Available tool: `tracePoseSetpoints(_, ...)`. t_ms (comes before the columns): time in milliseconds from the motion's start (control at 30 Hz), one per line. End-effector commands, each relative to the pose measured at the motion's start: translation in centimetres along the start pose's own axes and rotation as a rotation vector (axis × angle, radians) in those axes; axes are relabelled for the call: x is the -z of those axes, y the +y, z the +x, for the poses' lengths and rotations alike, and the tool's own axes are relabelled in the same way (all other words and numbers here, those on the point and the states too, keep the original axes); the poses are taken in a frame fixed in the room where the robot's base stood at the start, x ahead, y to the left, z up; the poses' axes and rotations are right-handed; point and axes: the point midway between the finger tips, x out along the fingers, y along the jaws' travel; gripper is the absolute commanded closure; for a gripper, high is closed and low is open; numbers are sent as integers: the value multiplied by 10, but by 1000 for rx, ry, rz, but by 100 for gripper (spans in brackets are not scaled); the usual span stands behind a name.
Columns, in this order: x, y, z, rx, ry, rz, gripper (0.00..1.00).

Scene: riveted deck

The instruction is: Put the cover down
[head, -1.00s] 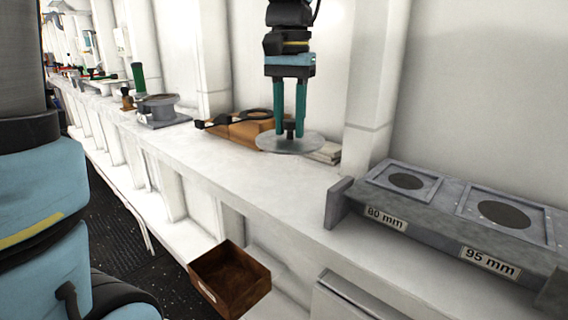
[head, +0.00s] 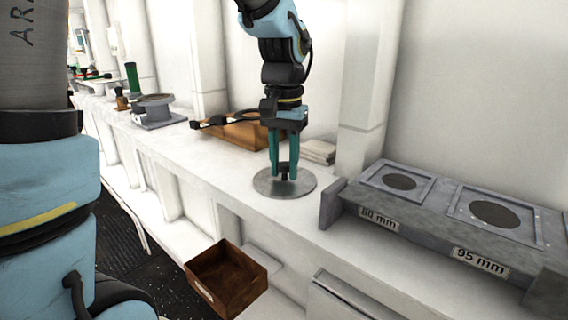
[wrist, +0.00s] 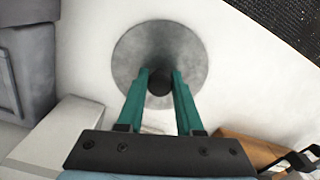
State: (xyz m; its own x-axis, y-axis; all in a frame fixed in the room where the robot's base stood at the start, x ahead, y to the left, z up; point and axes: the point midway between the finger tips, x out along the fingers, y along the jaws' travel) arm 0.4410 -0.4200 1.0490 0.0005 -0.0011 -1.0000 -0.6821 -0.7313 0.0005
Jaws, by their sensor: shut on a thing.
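The cover is a round grey metal disc (head: 262,186) with a dark knob in its middle. It is level at the white bench top, left of the grey block; I cannot tell whether it touches the surface. My gripper (head: 284,172) is above it, pointing down, with its teal fingers shut on the knob. In the wrist view the cover (wrist: 135,50) fills the upper middle, with my gripper (wrist: 159,84) around the dark knob, which is partly hidden between the fingers.
A grey block (head: 448,225) with two round openings, labelled 80 mm and 95 mm, stands to the right. A wooden box (head: 240,135) and pale stacked slabs (head: 318,151) lie behind. An open brown drawer (head: 228,278) juts out below the bench. Bare bench (head: 205,160) lies to the left.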

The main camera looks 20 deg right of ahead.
Motion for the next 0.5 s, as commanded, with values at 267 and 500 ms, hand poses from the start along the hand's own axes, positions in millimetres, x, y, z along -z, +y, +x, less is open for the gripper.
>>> tracePoseSetpoints(267, 0, 0, 0, 0, -1, 0, 36)
tracePoseSetpoints(500, 0, 0, 0, 0, -1, 0, 35)
